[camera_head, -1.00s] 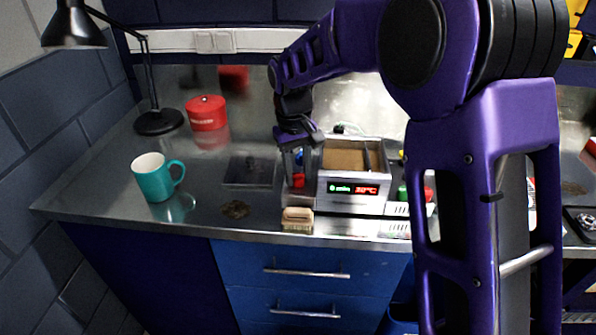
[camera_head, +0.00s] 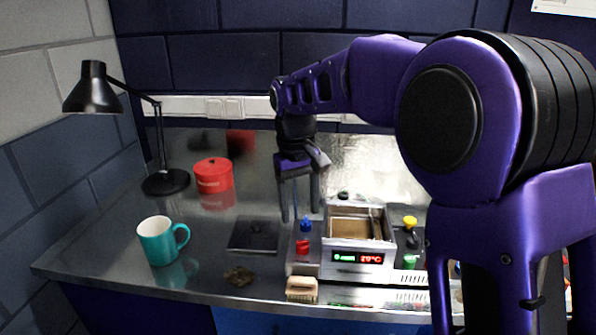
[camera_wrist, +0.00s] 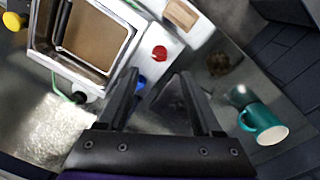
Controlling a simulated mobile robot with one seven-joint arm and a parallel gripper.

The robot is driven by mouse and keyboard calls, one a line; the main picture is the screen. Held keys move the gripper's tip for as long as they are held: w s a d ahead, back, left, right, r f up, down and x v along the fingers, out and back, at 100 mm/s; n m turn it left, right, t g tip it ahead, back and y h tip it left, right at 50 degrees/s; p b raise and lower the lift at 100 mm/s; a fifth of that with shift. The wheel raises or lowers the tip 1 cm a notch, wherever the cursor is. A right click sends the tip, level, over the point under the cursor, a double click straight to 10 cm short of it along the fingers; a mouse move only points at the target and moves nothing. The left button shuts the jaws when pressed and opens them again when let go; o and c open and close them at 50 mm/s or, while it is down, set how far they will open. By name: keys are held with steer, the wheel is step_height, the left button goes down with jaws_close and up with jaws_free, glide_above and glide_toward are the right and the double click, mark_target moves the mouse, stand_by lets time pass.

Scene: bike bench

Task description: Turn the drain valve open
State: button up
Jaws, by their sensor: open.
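The cleaner (camera_head: 358,257), a metal box with an open basin and a lit front display, stands on the bench. On the box's left side ledge is a red knob (camera_head: 303,247) with a blue-topped part (camera_head: 305,224) just behind it. I cannot tell for sure which of these is the drain valve. In the wrist view the red knob (camera_wrist: 159,53) lies ahead of the fingertips and the blue part (camera_wrist: 142,82) is beside the left finger. My gripper (camera_head: 300,217) points down, open and empty, above and behind the knob. No contact shows.
A teal mug (camera_head: 158,243), a red tin (camera_head: 213,176) and a black lamp (camera_head: 165,182) stand to the left. A dark shallow tray (camera_head: 254,236) lies left of the cleaner. A wooden brush (camera_head: 301,289) is in front, near the edge. A yellow-capped item (camera_head: 410,222) stands at right.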

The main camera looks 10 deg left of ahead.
step_height(320, 180, up, 8)
steer(key=p, duration=0.1)
steer(key=shift+s+a, duration=0.15)
steer(key=shift+a, duration=0.05)
